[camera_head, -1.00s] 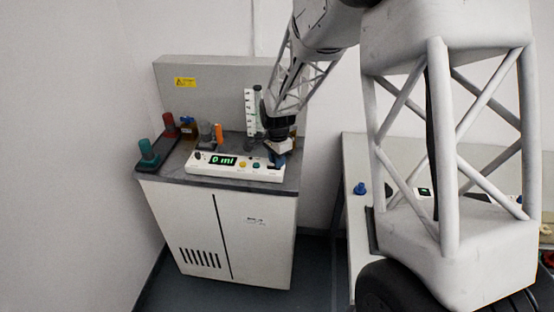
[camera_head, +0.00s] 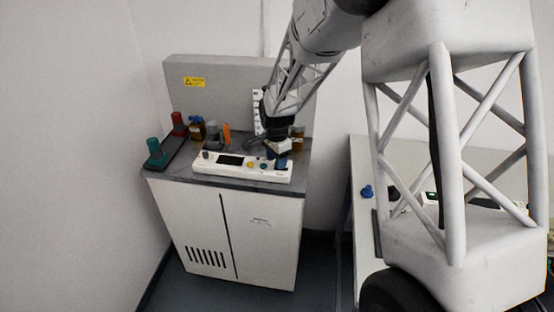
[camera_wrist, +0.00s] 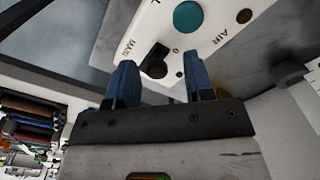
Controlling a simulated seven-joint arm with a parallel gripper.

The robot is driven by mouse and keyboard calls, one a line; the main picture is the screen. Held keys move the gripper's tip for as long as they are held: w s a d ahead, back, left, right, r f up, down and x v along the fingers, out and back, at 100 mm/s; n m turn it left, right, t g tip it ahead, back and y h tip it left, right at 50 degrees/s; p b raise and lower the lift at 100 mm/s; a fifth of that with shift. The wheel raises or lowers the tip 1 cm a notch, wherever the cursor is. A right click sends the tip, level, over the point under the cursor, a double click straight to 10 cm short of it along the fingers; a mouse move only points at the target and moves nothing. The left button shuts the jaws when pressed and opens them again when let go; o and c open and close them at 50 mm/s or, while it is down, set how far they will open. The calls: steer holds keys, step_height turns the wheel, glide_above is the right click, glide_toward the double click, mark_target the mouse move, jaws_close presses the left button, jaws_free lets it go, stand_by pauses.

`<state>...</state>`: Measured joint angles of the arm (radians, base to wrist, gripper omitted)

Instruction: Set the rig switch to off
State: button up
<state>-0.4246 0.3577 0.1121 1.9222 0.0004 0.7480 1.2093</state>
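The rig is a long white control box (camera_head: 230,170) on top of the cabinet. Its display (camera_head: 231,160) is dark. In the wrist view, the black main switch knob (camera_wrist: 154,62) sits on the white panel near the printed word MAIN, with a small ring mark beside it. My gripper (camera_head: 281,164) is at the right end of the box and hides the switch in the head view. In the wrist view my gripper (camera_wrist: 160,74) has its two blue fingers apart. The knob shows between and just beyond the fingertips, and no clear contact shows.
Yellow (camera_head: 250,164) and green (camera_head: 264,166) buttons are on the box, left of my gripper. Behind stand an orange tube (camera_head: 227,134), a brown bottle (camera_head: 197,128) and a white rack (camera_head: 258,110). Red (camera_head: 179,124) and teal (camera_head: 154,152) pieces stand at left.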

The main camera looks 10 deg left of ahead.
steer(key=shift+r, duration=3.9)
